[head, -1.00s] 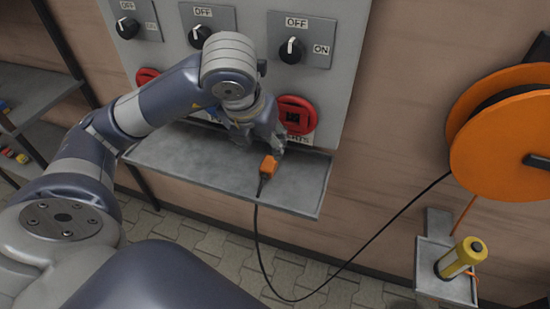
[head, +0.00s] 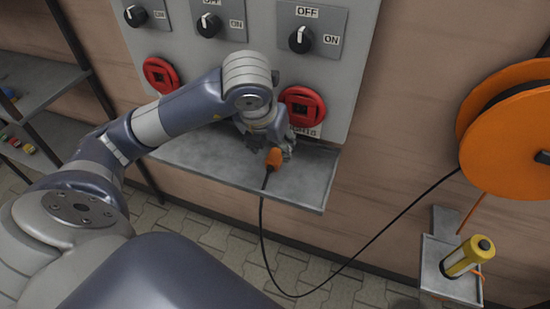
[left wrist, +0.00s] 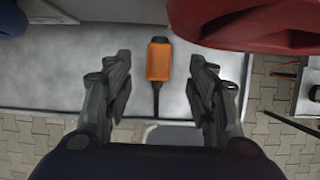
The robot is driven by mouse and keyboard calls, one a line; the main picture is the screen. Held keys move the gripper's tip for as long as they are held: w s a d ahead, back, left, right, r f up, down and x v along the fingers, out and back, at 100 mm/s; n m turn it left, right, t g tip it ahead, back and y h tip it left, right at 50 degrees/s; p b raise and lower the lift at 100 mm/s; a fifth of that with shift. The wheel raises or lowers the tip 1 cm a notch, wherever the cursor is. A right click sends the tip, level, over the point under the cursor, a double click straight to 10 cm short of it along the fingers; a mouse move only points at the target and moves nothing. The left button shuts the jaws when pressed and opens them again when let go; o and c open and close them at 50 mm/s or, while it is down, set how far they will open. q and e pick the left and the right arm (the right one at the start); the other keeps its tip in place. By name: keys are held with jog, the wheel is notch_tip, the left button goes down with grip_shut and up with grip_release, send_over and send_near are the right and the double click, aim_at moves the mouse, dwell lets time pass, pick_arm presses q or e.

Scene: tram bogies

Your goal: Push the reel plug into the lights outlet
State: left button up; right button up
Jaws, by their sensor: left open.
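The orange reel plug (head: 274,158) lies on the grey shelf below the panel, its black cable running over the front edge. The lights outlet (head: 302,107) is the red round socket at the panel's right; its label is partly hidden by my arm. My left gripper (head: 274,146) is right at the plug, below and left of that outlet. In the left wrist view the plug (left wrist: 159,62) shows between the two spread fingers of the gripper (left wrist: 158,70), with gaps on both sides. A red socket edge (left wrist: 265,25) fills the upper right there. My right gripper is not in view.
The shelf (head: 205,165) has a raised rim. Knob switches (head: 301,39) sit above the sockets, with another red socket (head: 161,75) at left. The orange cable reel (head: 515,130) hangs at right, above a small bracket with a yellow cylinder (head: 467,257). A rack stands far left.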

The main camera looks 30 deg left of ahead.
aim_at(275, 155)
pick_arm(q)
jog(key=x, duration=0.5)
jog(key=shift+a+f+p, duration=0.1)
jog(key=shift+f+p, duration=0.05)
jog(key=shift+p, duration=0.2)
jog(key=c, duration=1.1)
